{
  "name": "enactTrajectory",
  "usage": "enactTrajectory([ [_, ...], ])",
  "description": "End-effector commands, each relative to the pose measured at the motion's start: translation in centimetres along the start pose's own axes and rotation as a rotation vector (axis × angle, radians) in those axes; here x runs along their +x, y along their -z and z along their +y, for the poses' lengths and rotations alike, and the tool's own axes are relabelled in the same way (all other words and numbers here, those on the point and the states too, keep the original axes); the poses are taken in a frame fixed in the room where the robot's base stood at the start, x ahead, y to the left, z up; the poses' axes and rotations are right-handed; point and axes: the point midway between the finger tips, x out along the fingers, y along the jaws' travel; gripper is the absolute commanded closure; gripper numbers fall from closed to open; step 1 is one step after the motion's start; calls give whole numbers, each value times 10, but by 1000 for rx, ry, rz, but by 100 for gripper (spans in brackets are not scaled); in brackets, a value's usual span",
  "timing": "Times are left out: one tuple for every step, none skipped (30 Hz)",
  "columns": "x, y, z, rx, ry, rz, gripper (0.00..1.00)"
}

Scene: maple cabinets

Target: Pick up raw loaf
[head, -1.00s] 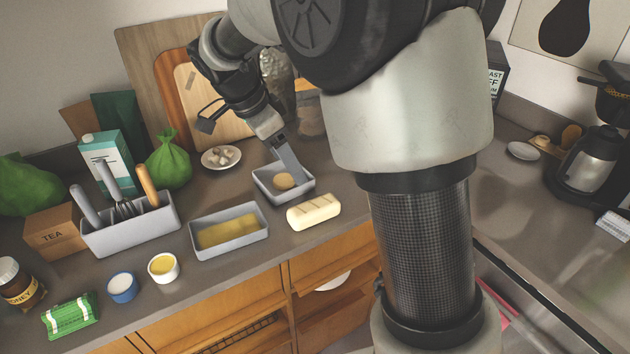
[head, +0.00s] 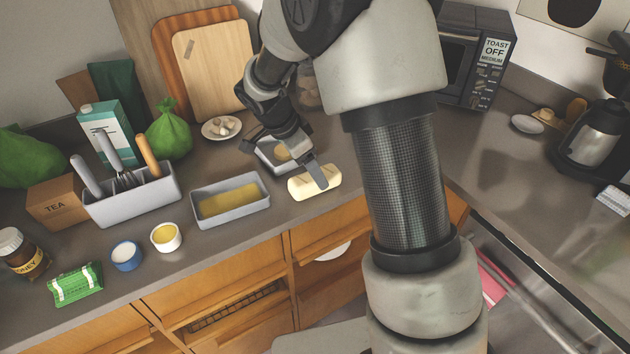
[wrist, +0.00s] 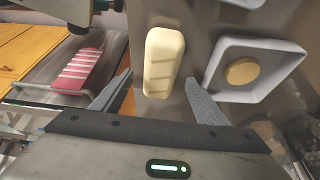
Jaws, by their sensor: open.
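The raw loaf (head: 302,188) is a pale, cream-coloured block with rounded ends and shallow cuts across its top. In the wrist view the loaf (wrist: 163,62) stands lengthwise ahead of my gripper (wrist: 158,92), between the lines of the two fingers. My gripper is open and empty. In the head view my gripper (head: 318,176) is over the loaf, and a finger hides part of it. I cannot tell whether a finger touches it.
A small grey tray with a round tan piece (wrist: 243,70) stands close to the right finger in the wrist view. A grey pan with yellow contents (head: 255,209) is left of the loaf.

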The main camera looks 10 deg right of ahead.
Motion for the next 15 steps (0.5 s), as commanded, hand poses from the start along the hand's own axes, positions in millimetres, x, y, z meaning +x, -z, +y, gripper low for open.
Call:
enactTrajectory([
  [9, 0, 2, 1, -6, -1, 33],
  [14, 0, 2, 1, -6, -1, 33],
  [20, 0, 2, 1, -5, 0, 33],
  [24, 0, 1, 1, -4, -1, 33],
  [27, 0, 1, 1, -3, -1, 33],
  [31, 0, 1, 1, -3, 0, 33],
  [32, 0, 1, 1, -3, 0, 33],
  [34, 0, 1, 1, -2, 0, 33],
  [35, 0, 0, 1, -1, 0, 33],
  [35, 0, 0, 2, -1, 0, 33],
  [35, 0, 0, 1, -1, 0, 33],
  [35, 0, 0, 2, 0, 0, 33],
  [35, 0, 0, 1, 0, 0, 33],
  [35, 0, 0, 1, 0, 0, 33],
  [35, 0, 0, 1, -1, 0, 34],
])
